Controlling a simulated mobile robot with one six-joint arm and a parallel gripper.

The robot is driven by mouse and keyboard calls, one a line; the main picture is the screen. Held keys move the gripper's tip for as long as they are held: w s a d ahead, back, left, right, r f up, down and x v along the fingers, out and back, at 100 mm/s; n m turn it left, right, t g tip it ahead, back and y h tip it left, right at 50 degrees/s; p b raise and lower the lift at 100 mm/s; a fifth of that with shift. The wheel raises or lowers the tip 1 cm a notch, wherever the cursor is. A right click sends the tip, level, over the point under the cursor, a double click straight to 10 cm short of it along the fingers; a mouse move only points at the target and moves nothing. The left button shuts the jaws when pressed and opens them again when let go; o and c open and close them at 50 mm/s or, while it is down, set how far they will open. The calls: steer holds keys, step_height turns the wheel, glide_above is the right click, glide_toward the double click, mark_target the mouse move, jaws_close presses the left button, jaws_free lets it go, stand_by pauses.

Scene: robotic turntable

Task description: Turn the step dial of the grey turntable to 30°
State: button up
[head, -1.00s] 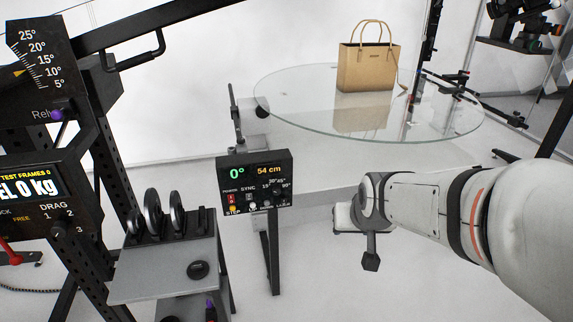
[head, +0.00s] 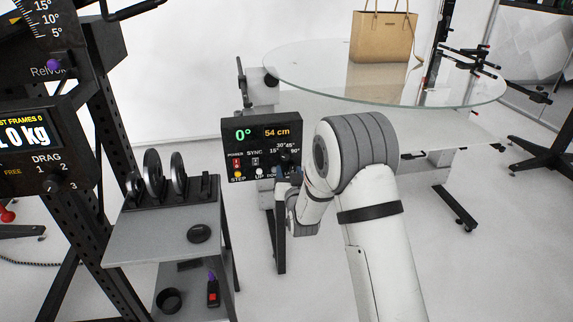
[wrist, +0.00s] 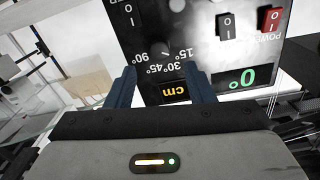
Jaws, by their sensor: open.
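The black control box (head: 238,158) of the grey turntable stands on a dark post and reads 0° and 54 cm. Its step dial (head: 287,160) is at the right of the panel, among the labels 15°, 30°, 45° and 90°. In the wrist view the panel is upside down, and the dial (wrist: 158,47) lies just beyond my gripper (wrist: 160,72). The two blue fingers are open, one to each side of the dial's line. I cannot tell whether they touch it. The dial's pointer is too small to read.
The panel also has a red POWER switch (head: 236,162), a SYNC switch (head: 255,161) and STEP and UP buttons along its bottom. A glass disc (head: 330,86) with a tan bag (head: 381,38) is behind. A grey shelf with weight plates (head: 152,168) stands left.

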mark_target(286, 158)
steer(key=x, duration=0.7)
steer(key=c, duration=0.9)
steer(key=shift+d, duration=0.15)
steer(key=shift+c, duration=0.4)
